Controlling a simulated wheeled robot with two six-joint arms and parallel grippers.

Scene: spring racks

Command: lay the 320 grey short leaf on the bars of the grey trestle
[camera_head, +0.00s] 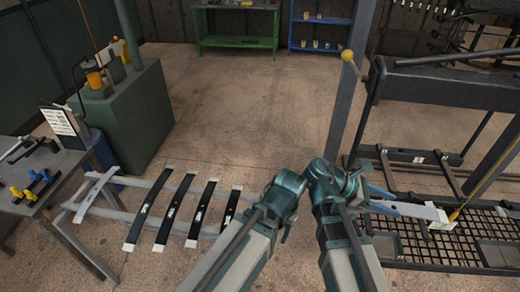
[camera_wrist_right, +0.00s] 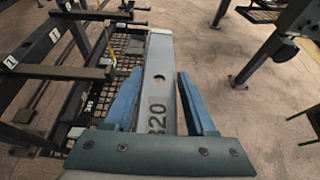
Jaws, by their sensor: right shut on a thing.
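My right gripper (camera_head: 378,203) is shut on the grey short leaf (camera_head: 412,210), which sticks out to the right over the dark mesh rack. In the right wrist view the leaf (camera_wrist_right: 159,70) lies between the blue fingers of the gripper (camera_wrist_right: 158,92), with "320" printed on it and a hole farther along. The grey trestle (camera_head: 112,213) stands at the left. Several black leaves (camera_head: 155,215) with white ends and one pale grey leaf (camera_head: 95,195) lie across its bars. My left arm is in the lower middle; its jaws are not clear.
The dark rack (camera_head: 420,82) with a mesh shelf (camera_head: 410,250) and a post with a yellow ball is at right. A table (camera_head: 60,165) with small parts and a green cabinet (camera_head: 140,110) are at left. The floor beyond my arms is clear.

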